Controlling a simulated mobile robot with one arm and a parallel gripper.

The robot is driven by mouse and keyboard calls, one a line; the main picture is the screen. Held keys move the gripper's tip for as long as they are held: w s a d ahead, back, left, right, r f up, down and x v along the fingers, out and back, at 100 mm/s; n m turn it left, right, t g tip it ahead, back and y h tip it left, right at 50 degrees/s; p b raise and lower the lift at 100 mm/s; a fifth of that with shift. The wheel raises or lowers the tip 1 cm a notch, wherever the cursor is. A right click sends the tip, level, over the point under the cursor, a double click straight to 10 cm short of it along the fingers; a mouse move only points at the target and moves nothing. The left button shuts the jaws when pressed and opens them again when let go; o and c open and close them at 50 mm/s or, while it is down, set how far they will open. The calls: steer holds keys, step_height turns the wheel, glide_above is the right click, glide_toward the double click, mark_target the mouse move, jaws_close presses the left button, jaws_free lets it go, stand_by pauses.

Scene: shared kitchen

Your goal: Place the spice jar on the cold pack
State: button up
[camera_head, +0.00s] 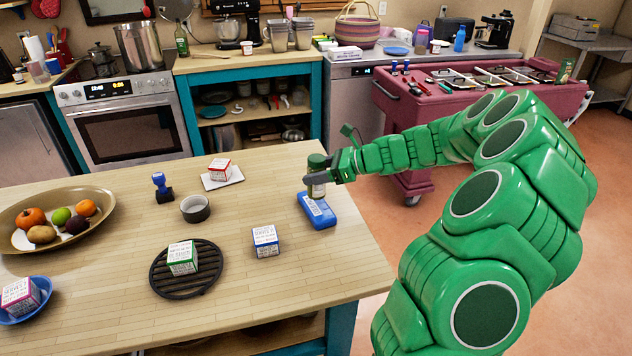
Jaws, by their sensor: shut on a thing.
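The spice jar (317,188) is a small clear jar with a green lid. It is upright in my gripper (321,175), which is shut on it. The cold pack (318,212) is a flat blue block with pale print, lying near the right edge of the wooden table. The jar's base is over the far part of the cold pack. I cannot tell whether the two touch. My green arm reaches in from the right, and the gripper hides part of the jar.
On the table (120,325) are a blue-white box (265,241), a black trivet (160,284) with a green-white box (182,258), a grey bowl (195,208), a blue stamp (161,187), a red-white box (221,169) and a fruit tray (103,222). A pink cart (385,98) stands behind.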

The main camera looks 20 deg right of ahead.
steer(key=shift+w+f, duration=0.35)
steer(key=shift+f, duration=1.5)
steer(key=shift+f, duration=0.1)
steer(key=o, duration=1.2)
